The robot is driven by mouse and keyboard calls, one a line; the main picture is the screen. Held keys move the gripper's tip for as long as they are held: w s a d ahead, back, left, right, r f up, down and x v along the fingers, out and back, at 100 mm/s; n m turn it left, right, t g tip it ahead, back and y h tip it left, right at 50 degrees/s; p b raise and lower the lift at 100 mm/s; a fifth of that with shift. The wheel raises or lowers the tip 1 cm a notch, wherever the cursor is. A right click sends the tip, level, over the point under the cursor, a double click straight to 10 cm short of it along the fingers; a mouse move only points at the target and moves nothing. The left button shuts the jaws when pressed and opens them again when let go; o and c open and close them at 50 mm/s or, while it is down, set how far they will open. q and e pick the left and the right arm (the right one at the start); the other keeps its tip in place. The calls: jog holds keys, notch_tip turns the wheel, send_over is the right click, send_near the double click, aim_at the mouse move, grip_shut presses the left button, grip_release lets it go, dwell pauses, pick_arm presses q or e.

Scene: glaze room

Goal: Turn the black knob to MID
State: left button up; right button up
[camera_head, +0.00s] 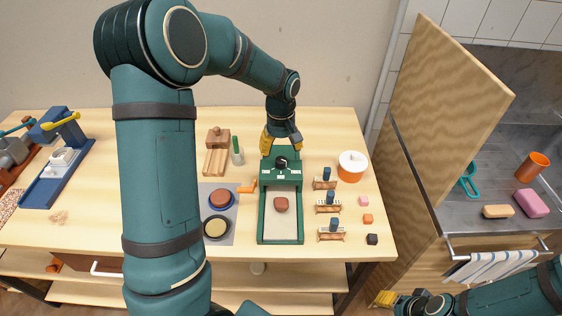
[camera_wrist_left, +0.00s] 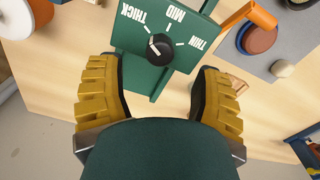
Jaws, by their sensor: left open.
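The black knob (camera_wrist_left: 160,46) sits on a green sloped panel (camera_wrist_left: 125,36) marked THICK, MID and THIN in white. I cannot tell for sure which mark its pointer faces. In the head view the knob (camera_head: 281,162) is on top of the green machine (camera_head: 264,215) on the table. My left gripper (camera_head: 281,142) is at the panel's far edge, pointing down. In the left wrist view its yellow fingers (camera_wrist_left: 160,78) are wide apart with nothing between them, and the knob shows just beyond the gap. My right gripper (camera_head: 385,298) is low at the right, partly visible, away from the machine.
An orange crank (camera_head: 247,187) sticks out of the machine's left side. Small wooden racks (camera_head: 327,208) and an orange pot with a white lid (camera_head: 352,165) stand to its right. A grey mat (camera_head: 228,237) with round pads lies left. A wooden panel (camera_head: 440,85) rises at the right.

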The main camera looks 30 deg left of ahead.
aim_at(281, 159)
pick_arm(q)
jog(key=shift+f, duration=2.75)
grip_shut()
